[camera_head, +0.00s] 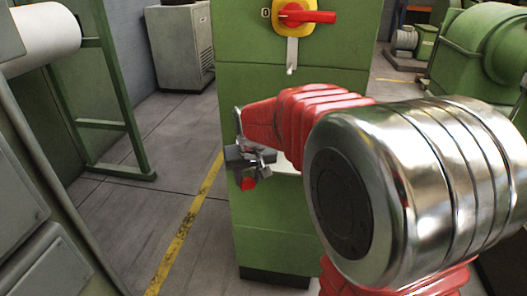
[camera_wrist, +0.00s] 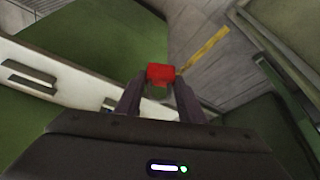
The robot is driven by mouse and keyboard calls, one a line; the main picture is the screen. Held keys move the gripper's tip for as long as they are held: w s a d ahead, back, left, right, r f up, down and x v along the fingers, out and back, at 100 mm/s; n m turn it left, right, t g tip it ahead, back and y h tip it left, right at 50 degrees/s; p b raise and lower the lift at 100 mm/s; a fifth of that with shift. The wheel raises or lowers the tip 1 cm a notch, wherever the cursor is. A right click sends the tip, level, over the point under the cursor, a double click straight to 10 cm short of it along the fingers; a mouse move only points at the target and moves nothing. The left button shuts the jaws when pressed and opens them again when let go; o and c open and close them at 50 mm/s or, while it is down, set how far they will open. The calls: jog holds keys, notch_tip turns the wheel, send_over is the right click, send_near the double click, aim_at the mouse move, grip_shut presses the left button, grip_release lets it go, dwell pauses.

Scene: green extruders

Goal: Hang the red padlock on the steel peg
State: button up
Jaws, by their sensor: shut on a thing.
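I cannot make out the peg in the wrist view.
The green cabinet (camera_head: 260,225) stands close behind my arm. A red-handled switch (camera_head: 304,16) is on its upper front. A green frame (camera_head: 118,125) and a machine with a white roll (camera_head: 42,38) stand at left. Grey floor with a yellow line (camera_head: 185,225) lies between.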

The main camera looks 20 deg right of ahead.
jog(key=w+a+f+n, duration=0.1)
jog(key=w+a+f, duration=0.4)
jog(key=w+a, duration=0.1)
jog(key=shift+a+n+y, duration=0.3)
jog(key=shift+a+n, duration=0.1)
jog(key=shift+a, duration=0.3)
jog(key=shift+s, duration=0.15)
